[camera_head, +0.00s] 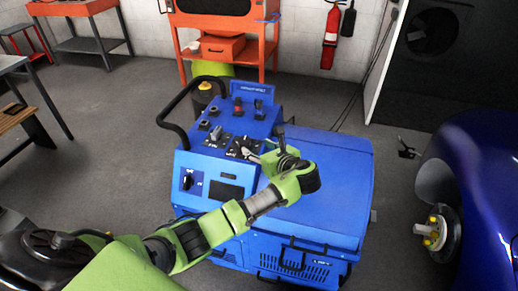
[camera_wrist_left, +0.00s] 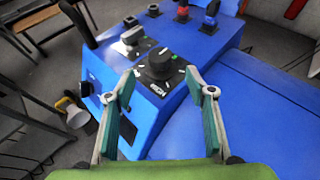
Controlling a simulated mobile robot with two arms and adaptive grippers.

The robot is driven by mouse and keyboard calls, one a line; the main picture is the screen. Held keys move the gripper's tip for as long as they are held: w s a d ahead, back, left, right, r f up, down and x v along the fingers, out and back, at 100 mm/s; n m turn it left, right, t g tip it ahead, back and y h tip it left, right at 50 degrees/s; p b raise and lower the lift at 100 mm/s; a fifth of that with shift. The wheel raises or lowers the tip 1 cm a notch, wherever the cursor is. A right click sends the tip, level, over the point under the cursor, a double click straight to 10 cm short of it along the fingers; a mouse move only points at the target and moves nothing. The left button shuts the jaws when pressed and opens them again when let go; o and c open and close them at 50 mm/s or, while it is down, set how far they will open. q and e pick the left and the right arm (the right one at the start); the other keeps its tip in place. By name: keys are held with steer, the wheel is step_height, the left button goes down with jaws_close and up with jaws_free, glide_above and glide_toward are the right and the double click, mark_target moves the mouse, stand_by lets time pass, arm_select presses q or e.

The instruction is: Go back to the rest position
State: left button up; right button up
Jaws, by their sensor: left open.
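The blue hub dynamometer (camera_head: 318,190) stands in the middle of the head view, with a control panel on its upper left side. My left arm reaches in from the lower left. My left gripper (camera_head: 248,150) is over the panel, its fingers small in the head view. In the left wrist view, the left gripper (camera_wrist_left: 168,112) is open with its two fingers apart. A black rotary knob (camera_wrist_left: 160,65) with white marks lies beyond and between the fingertips, and nothing is held. My right gripper is not in view.
A blue car (camera_head: 490,190) with an exposed wheel hub (camera_head: 432,232) stands at the right. A black handle bar (camera_head: 170,115) curves off the dynamometer's left side. An orange bench (camera_head: 222,22) and a fire extinguisher (camera_head: 331,38) are at the back.

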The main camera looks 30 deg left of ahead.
arm_select(q)
steer(key=shift+s+d, duration=0.1)
stand_by(0.4)
steer(key=s+d+f+n+g+h, duration=0.1)
steer(key=s+d+f+n+h, duration=0.25)
steer(key=s+f, duration=0.35)
steer(key=s+d+f+n+g+h, duration=0.1)
steer(key=s+d+f+n+h, duration=0.2)
steer(key=s+d+f+n, duration=0.45)
steer(key=s+d+r+n+g+h, duration=0.1)
steer(key=s+r+n+h, duration=0.15)
steer(key=s+n, duration=0.6)
steer(key=s+d+r+n+g+h, duration=0.1)
steer(key=s+r+n+h, duration=0.15)
steer(key=s, duration=1.05)
step_height(320, 180, down, 28)
steer(key=s+g, duration=0.1)
steer(key=s, duration=0.2)
steer(key=s+a+f+g, duration=0.1)
steer(key=s+a+f, duration=0.2)
steer(key=s+f, duration=1.2)
steer(key=shift+s, duration=0.7)
